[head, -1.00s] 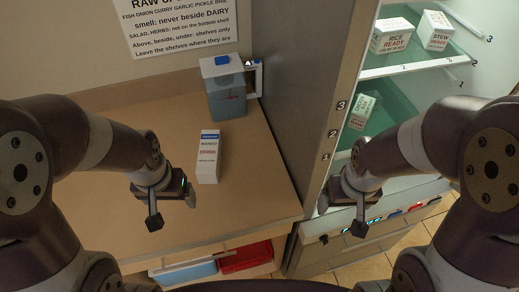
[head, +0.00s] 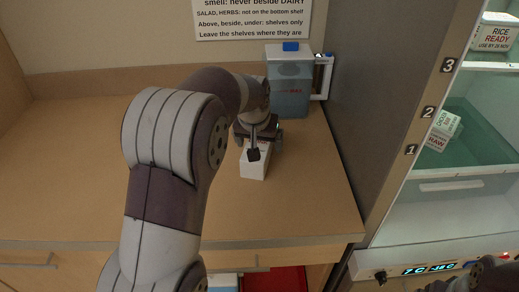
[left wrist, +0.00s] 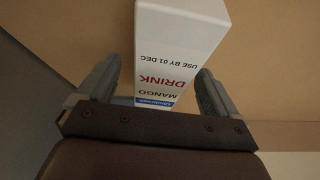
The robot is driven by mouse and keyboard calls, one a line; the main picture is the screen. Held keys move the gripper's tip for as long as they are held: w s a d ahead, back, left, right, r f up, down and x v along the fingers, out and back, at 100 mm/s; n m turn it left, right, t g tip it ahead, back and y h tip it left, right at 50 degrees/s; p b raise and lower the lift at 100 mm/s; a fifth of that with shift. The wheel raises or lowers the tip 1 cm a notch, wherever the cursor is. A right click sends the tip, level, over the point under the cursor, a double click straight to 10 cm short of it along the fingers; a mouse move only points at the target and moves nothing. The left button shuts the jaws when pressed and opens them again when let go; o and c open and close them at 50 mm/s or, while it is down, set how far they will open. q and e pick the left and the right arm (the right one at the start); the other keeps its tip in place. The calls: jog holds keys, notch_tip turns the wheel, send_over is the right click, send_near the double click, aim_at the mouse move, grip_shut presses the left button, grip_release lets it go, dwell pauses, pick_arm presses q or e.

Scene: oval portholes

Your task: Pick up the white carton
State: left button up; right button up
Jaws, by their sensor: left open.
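The white carton (head: 254,166) stands on the brown counter, partly hidden in the head view by my left gripper (head: 263,143). In the left wrist view the carton (left wrist: 178,45) shows its label, "MANGO DRINK, USE BY 01 DEC", with a blue band. My left gripper (left wrist: 160,80) is open, with one finger on each side of the carton's blue-banded end. A gap shows between the carton and each finger. Dark parts of my right arm show at the bottom right of the head view; its jaws cannot be made out.
A grey-blue jug (head: 288,85) with a white handle stands just behind the carton. The fridge wall (head: 375,110) rises to the right. Its shelves hold a rice box (head: 493,36) and a raw-food box (head: 440,132). The counter's left part (head: 85,150) is clear.

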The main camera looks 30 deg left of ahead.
aim_at(258, 142)
pick_arm(q)
jog(key=x, duration=0.3)
jog(key=shift+s+a, duration=0.1)
jog(key=shift+a, duration=0.05)
jog(key=shift+w+f, duration=0.2)
jog(key=shift+s+r, duration=0.1)
jog(key=shift+s, duration=0.05)
jog(key=c, duration=1.5)
jog(key=shift+r, duration=0.1)
